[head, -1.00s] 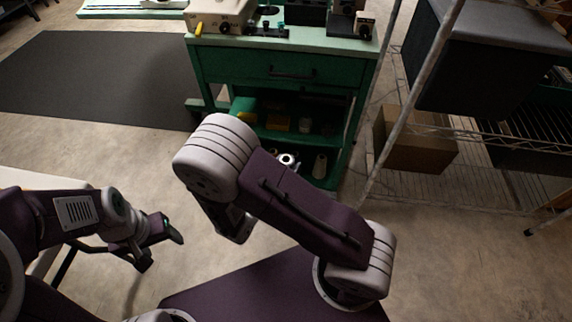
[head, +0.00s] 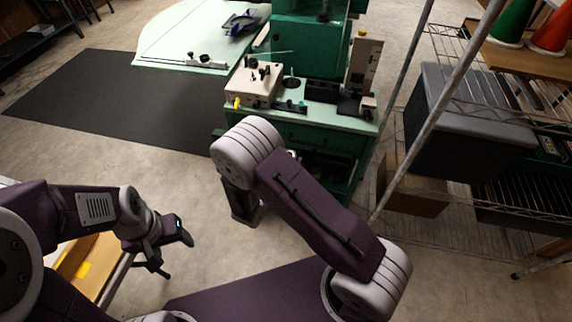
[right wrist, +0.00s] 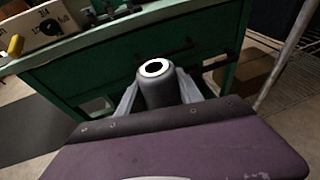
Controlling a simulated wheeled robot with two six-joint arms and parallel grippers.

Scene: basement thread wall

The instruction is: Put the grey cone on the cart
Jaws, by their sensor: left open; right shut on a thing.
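The grey cone (right wrist: 160,88), with a pale ring around a dark hole at its top, stands between the fingers of my right gripper (right wrist: 158,95), which is shut on it. In the head view this gripper and the cone are hidden behind my right arm, in front of the green cabinet (head: 310,133). In the right wrist view the cabinet front (right wrist: 100,75) is behind the cone. My left gripper (head: 172,250) is open and empty at the lower left, beside a low wooden-topped stand (head: 98,262). I cannot tell which piece is the cart.
A cream device (head: 252,84) and other equipment crowd the cabinet top. A wire rack (head: 440,235) on the right holds a dark bin (head: 470,115), with green (head: 508,22) and orange (head: 551,32) cones above. Bare floor (head: 120,155) lies at left around a dark mat (head: 110,100).

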